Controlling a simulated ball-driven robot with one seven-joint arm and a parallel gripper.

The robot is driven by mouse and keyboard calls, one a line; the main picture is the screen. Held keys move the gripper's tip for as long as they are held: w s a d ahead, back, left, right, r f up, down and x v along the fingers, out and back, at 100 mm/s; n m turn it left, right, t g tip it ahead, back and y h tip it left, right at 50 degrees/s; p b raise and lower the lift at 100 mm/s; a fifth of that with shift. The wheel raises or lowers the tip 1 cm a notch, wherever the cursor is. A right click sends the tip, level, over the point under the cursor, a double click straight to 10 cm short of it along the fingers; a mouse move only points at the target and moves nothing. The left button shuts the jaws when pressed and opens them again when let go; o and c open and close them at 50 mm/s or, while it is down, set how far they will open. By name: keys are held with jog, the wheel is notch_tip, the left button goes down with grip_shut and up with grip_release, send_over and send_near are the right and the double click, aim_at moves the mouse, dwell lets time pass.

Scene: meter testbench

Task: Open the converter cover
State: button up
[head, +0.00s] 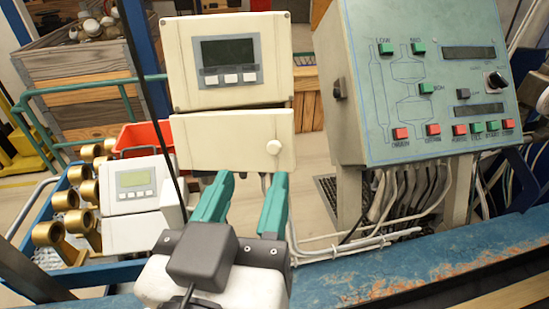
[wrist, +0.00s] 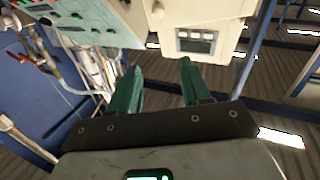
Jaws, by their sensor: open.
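The converter (head: 228,60) is a cream box with a dark display and several white buttons in the head view. Its lower cover (head: 222,141) is a cream panel with a round white knob (head: 274,147) at its right side. The cover looks closed. My gripper (head: 250,182) has two teal fingers spread apart, with nothing between them. It is in front of and just below the cover, and its left fingertip overlaps the cover's lower edge in the picture. In the wrist view the converter (wrist: 205,14) is at the top, beyond the open fingers (wrist: 160,75).
A green control panel (head: 430,85) with several buttons stands to the right, with cables below it. A smaller meter (head: 133,182) and brass fittings (head: 48,234) are at the left. A blue worn beam (head: 420,265) crosses the lower right.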

jog(key=b, duration=0.4)
send_near(273, 151)
jog(key=w, duration=0.5)
jog(key=w+d, duration=0.1)
jog(key=w, duration=0.2)
jog(key=shift+w+r+p, duration=0.1)
jog(key=shift+p, duration=0.25)
jog(key=shift+c, duration=0.4)
grip_shut()
jog(key=shift+a, duration=0.1)
